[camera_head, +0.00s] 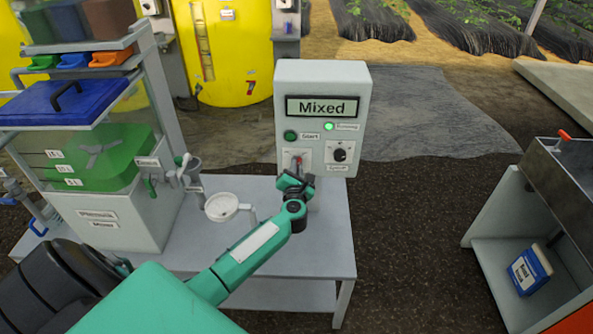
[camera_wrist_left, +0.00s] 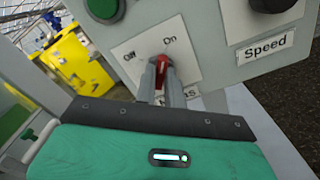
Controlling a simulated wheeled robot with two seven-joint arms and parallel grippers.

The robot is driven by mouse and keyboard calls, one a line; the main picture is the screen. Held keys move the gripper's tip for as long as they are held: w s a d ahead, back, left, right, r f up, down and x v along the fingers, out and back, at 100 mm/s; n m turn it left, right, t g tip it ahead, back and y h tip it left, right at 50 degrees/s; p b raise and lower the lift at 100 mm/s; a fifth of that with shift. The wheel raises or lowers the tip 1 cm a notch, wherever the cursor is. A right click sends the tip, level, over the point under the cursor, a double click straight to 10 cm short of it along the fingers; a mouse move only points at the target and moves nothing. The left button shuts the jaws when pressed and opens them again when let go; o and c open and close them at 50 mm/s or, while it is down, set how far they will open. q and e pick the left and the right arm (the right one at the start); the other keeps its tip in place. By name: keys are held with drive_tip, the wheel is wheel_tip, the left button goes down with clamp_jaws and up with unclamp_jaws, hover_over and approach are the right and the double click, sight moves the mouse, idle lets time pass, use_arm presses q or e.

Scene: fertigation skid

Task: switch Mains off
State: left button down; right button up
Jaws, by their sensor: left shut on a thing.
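The control box (camera_head: 347,80) stands on the grey table, and its display reads "Mixed". The Mains switch, a red lever on a white plate marked Off and On, is at the lower left of the box front. In the left wrist view the red lever (camera_wrist_left: 160,72) sits between my left gripper's fingers, below and between the Off and On marks. My left gripper (camera_wrist_left: 163,75) is shut on it; it also shows in the head view (camera_head: 296,178), covering much of the switch. The Mains label is partly hidden by the fingers. My right gripper is not in view.
Above the switch is a green Start button (camera_head: 291,135) with a lit green Running lamp (camera_head: 328,127). The Speed knob (camera_head: 340,152) is just right of it.

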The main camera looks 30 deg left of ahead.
use_arm(q)
drive_tip(key=n+b, duration=0.5)
drive_tip(key=n, duration=1.1)
drive_tip(key=shift+n, duration=0.3)
idle(0.3)
drive_tip(key=c, duration=1.5)
unclamp_jaws()
